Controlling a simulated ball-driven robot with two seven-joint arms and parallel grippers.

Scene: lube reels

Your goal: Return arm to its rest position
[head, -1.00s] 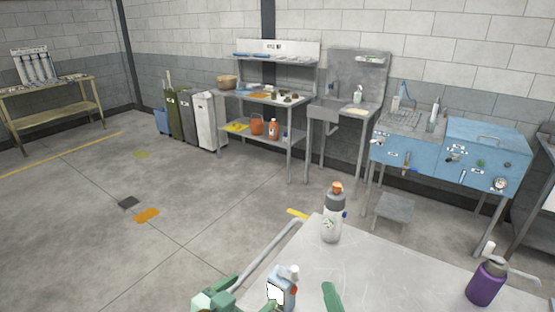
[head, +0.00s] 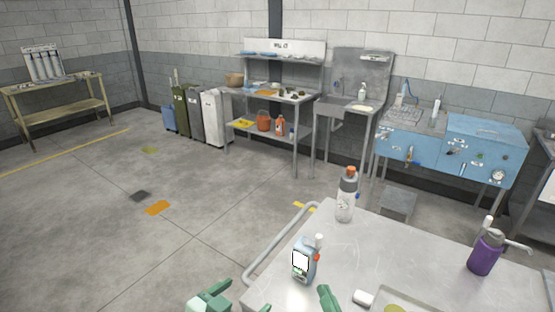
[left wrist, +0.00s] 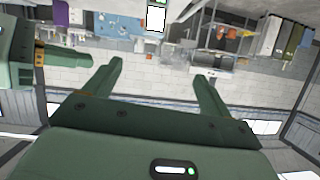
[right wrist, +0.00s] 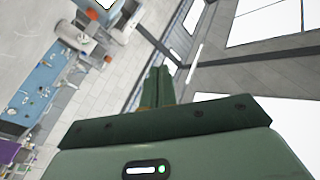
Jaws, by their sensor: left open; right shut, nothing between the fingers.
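My left gripper (head: 222,298) is at the bottom edge of the head view, left of the table corner. Its two fingers stand apart and empty in the left wrist view (left wrist: 160,78). My right gripper (head: 328,298) shows as a green tip at the bottom of the head view, over the table's near side. In the right wrist view (right wrist: 158,86) its fingers are together with nothing between them. The arms themselves are mostly out of the head view. Neither gripper holds anything.
The metal table (head: 415,255) carries a light-blue bottle (head: 304,262), a grey orange-capped bottle (head: 346,198), a purple pump bottle (head: 485,253) and a white cap-like piece (head: 363,297). A rail (head: 275,245) runs along its left edge.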

